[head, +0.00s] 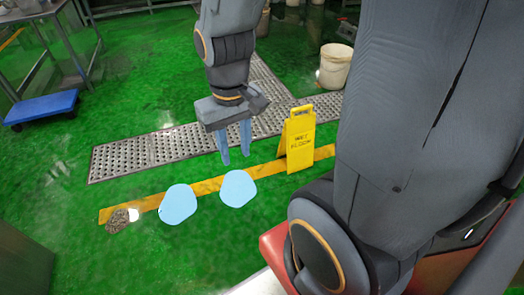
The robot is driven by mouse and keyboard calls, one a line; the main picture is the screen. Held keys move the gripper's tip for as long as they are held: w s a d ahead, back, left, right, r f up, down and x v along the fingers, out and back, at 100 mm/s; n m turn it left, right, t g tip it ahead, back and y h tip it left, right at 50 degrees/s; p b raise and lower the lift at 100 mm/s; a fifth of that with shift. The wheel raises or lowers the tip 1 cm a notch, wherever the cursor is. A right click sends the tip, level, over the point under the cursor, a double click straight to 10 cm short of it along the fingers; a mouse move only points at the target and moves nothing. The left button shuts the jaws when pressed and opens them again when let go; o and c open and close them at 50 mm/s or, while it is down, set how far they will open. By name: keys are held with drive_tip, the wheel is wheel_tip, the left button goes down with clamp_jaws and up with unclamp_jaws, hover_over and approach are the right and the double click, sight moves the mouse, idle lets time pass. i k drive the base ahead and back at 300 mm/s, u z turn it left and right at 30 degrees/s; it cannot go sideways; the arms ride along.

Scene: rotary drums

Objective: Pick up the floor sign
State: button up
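The yellow floor sign (300,140) stands upright on the green floor, right of the picture's middle, with dark lettering on its front and a handle opening at its top. It stands at the yellow floor line. My gripper (235,160) hangs to the left of the sign with its two blue fingers pointing down. The fingers are apart, with floor showing between them, and nothing is held. The gripper does not touch the sign in this view.
Two light blue flat pieces (178,204) lie on the floor below my gripper, beside a small brown pile (118,220). A metal drain grate (150,150) runs behind. A white bucket (334,66) stands at the back right. A blue dolly (42,108) is at the left.

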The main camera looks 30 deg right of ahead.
sight(297, 141)
drive_tip(key=u, duration=0.35)
drive_tip(key=i, duration=1.4)
drive_tip(key=z, duration=1.7)
drive_tip(key=i, duration=0.8)
drive_tip(key=z, duration=0.85)
